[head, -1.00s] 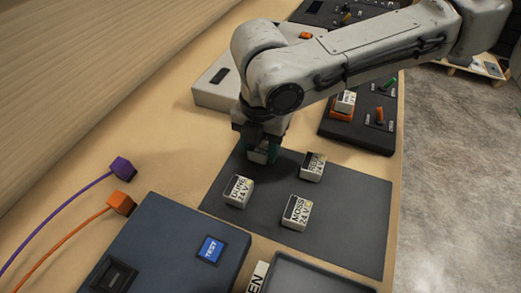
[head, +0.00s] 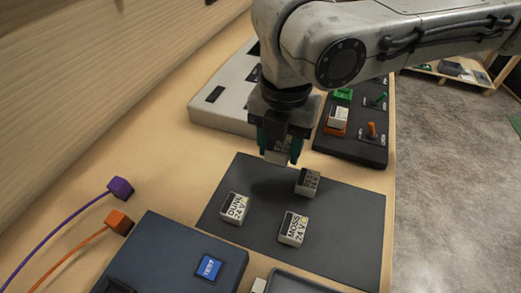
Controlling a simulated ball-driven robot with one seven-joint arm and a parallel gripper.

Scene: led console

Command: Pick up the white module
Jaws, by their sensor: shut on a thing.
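My gripper (head: 280,155) is in the upper middle of the head view, pointing down. It is shut on a white module (head: 283,147), which hangs above the far edge of the dark mat (head: 340,225). The fingers hide much of the held module, and its label cannot be read. Three other white modules stay on the mat: one marked DUNE (head: 235,207) at the left, one marked MOSS (head: 293,228) at the front, and one (head: 308,182) just below my gripper with a label too small to read.
A dark console (head: 352,150) with a green and an orange lever stands behind right, holding a white module in an orange socket. A pale box (head: 222,107) is behind left. A blue-grey box with a TEST button (head: 209,267), a tray and purple and orange plugs are in front.

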